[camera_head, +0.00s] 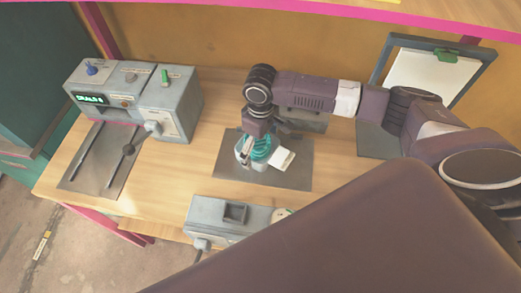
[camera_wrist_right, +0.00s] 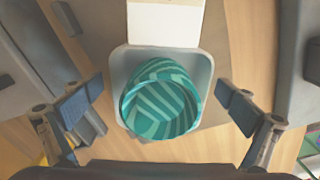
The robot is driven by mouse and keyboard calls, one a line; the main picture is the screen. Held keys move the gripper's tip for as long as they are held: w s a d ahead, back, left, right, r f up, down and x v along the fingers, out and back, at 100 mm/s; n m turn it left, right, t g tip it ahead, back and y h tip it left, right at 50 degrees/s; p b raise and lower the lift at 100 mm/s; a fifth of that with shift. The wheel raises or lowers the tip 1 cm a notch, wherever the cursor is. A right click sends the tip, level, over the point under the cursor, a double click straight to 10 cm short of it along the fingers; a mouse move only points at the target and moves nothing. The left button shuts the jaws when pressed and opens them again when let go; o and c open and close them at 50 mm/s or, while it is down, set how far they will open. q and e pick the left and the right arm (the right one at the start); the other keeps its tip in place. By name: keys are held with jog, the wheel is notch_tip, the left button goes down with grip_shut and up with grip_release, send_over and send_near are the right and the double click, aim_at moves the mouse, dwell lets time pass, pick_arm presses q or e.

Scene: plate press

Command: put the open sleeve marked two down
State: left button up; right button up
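My right gripper (camera_head: 255,148) points down at the work table over a dark grey mat (camera_head: 295,177). In the right wrist view the right gripper (camera_wrist_right: 160,106) is open, its fingers apart on either side of a teal striped round piece (camera_wrist_right: 160,100) and not touching it. The piece sits in or on a pale grey square holder (camera_wrist_right: 205,72) and also shows in the head view (camera_head: 262,150). A white flat piece (camera_wrist_right: 165,22) lies against the holder's far side, also in the head view (camera_head: 281,159). No mark two is readable, and I cannot tell which thing is the sleeve. My left gripper is not in view.
A grey machine (camera_head: 170,105) with knobs and a green display stands at the back left. A second grey mat (camera_head: 85,165) holds dark rods. A grey box (camera_head: 225,215) is at the table's front. A framed white board (camera_head: 425,75) stands at back right.

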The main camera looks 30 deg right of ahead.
jog(key=c, duration=1.3)
jog(key=shift+r, duration=0.1)
notch_tip(320, 180, up, 20)
jog(key=shift+b, duration=1.25)
